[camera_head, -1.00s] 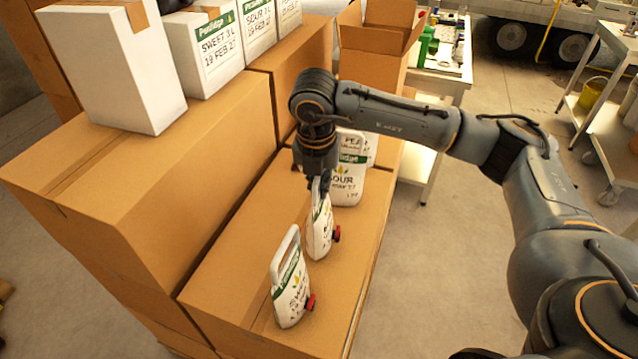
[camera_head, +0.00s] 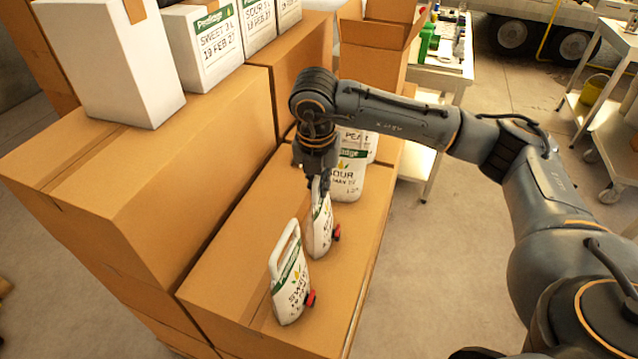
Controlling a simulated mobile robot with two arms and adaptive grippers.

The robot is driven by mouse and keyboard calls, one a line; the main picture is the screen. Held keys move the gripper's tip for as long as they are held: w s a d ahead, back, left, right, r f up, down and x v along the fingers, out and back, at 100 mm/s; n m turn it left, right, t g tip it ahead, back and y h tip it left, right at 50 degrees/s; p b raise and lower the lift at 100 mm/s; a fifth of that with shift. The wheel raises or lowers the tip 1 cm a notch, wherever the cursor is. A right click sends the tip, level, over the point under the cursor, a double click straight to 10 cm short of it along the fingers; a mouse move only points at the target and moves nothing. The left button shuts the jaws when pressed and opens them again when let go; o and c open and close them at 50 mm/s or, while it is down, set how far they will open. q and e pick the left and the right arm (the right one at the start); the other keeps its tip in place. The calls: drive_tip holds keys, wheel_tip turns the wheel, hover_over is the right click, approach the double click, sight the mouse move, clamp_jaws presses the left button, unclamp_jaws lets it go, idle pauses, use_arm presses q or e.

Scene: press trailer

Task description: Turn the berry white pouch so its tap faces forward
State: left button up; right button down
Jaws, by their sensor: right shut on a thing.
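Several white pouches with green label bands stand on the low cardboard box top. My right gripper (camera_head: 319,187) points down and is shut on the top of the middle pouch (camera_head: 318,228). This pouch stands upright, its red tap (camera_head: 336,232) facing right. Its label is too oblique to read, so I cannot tell whether it is the berry one. The front pouch (camera_head: 289,282), marked "SWEET", has a red tap at its lower right. My left gripper is not in view.
A taller cardboard box (camera_head: 150,170) borders the box top (camera_head: 235,270) on the left, with white cartons (camera_head: 115,65) on it. An open carton (camera_head: 372,60) stands behind. The floor to the right is clear up to a trolley (camera_head: 603,125).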

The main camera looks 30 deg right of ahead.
drive_tip(key=shift+f, duration=0.1)
drive_tip(key=c, duration=1.4)
unclamp_jaws()
drive_tip(key=shift+c, duration=0.2)
drive_tip(key=shift+s+f, duration=0.1)
drive_tip(key=r, duration=0.4)
drive_tip(key=s+a+r, duration=0.1)
drive_tip(key=r, duration=0.7)
drive_tip(key=shift+s+a, duration=0.15)
